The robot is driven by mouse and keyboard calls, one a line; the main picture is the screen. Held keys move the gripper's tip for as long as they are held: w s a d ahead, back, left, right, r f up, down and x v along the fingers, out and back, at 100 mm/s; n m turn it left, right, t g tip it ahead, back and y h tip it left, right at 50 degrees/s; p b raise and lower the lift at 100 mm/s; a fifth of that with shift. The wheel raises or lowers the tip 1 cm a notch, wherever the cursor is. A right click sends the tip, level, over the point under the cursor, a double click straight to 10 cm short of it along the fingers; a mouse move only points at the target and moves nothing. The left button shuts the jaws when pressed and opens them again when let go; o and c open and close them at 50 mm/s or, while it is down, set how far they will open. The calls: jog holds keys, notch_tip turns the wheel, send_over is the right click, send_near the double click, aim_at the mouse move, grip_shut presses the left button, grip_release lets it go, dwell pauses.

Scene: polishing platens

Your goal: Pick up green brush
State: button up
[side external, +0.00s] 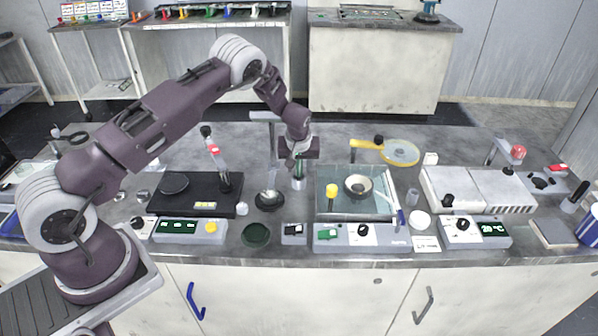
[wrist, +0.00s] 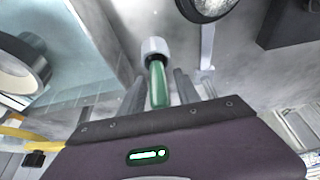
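The green brush shows in the wrist view as a green handle (wrist: 157,86) with a pale grey-white end (wrist: 154,47) pointing away from my gripper. Whether the pale end touches the bench is unclear.
The glass-sided tray (side external: 328,212) with a round ring piece (side external: 358,187) stands close to the right. A dark bowl (side external: 269,200) and a black plate unit (side external: 203,207) lie left. A yellow-rimmed disc (side external: 400,152) is behind right. A control box (side external: 362,237) stands in front.

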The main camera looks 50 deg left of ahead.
grip_shut()
jog(key=shift+r, duration=0.15)
